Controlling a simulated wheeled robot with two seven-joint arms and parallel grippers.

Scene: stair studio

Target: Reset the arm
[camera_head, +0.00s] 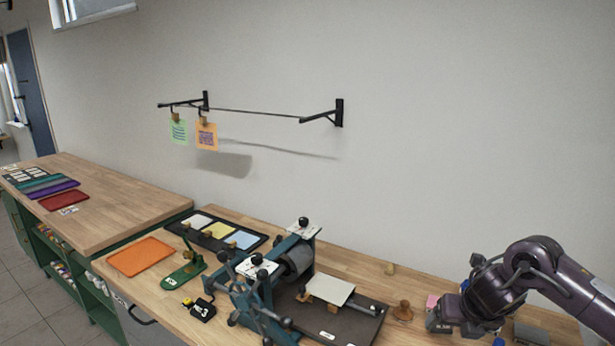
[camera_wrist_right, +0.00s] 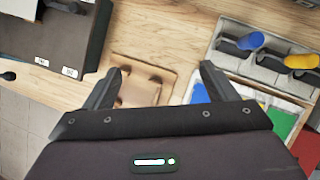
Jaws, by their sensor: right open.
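My right arm (camera_head: 570,280) comes in from the right in the head view, with its dark gripper (camera_head: 455,318) low over the right end of the wooden workbench. In the right wrist view the right gripper (camera_wrist_right: 158,88) is open, its two black fingers spread with nothing held. A small wooden block with a knob (camera_wrist_right: 140,90) is seen between and beyond the fingers; I cannot tell the gap to it. My left gripper is in neither view.
A teal press (camera_head: 270,285) with a dark bed stands mid-bench; a pale plate (camera_head: 330,289) lies on it. A grey holder (camera_wrist_right: 240,38) with blue and yellow handled tools sits right in the wrist view. An orange mat (camera_head: 140,256) lies left. A rail (camera_head: 255,112) holds two cards.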

